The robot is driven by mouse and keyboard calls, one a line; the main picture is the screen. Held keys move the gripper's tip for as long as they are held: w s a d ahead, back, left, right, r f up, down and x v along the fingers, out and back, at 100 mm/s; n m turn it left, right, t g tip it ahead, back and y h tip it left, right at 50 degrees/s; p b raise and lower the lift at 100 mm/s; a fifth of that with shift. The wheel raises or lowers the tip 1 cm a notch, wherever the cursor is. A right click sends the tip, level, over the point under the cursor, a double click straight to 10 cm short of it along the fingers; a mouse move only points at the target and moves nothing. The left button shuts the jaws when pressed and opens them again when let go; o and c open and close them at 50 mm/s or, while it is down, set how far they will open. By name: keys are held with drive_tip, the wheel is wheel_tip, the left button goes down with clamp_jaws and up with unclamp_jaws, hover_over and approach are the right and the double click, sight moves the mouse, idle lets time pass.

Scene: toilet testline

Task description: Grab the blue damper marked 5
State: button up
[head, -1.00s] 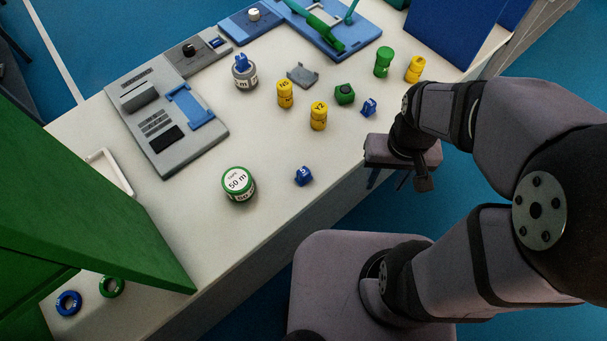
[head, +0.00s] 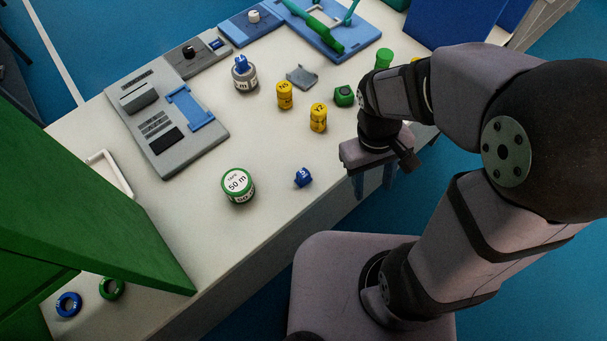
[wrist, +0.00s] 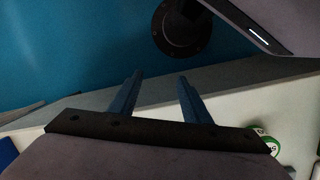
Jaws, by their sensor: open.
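A small blue damper (head: 303,177) with a white mark lies on the table near its front edge; the mark looks like a 5 but is too small to be certain. Another blue piece (head: 241,63) sits on top of a grey cylinder. My gripper (head: 373,184) is open and empty, pointing down by the front edge, to the right of the marked damper and apart from it. In the wrist view, its two blue fingers (wrist: 160,82) are spread over the table edge, and no blue damper shows between them.
A green-rimmed 50 m tape (head: 238,186) stands left of the damper. Yellow cylinders (head: 285,95) and a green piece (head: 344,95) stand behind. A green panel (head: 110,200) rises at left. The table between damper and gripper is clear.

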drive_tip(key=a+r+n+t+h, duration=0.1)
drive_tip(key=a+n+t+h, duration=0.85)
drive_tip(key=a+n, duration=1.2)
drive_tip(key=t+y+p, duration=0.1)
drive_tip(key=p, duration=0.1)
approach(302, 174)
drive_tip(key=shift+n+x, duration=0.25)
drive_tip(key=shift+x, duration=1.05)
drive_tip(key=shift+p+x, duration=0.8)
drive_tip(key=shift+x, duration=1.3)
drive_tip(key=shift+w+d+f, duration=0.2)
drive_tip(key=shift+d, duration=0.15)
clamp_jaws()
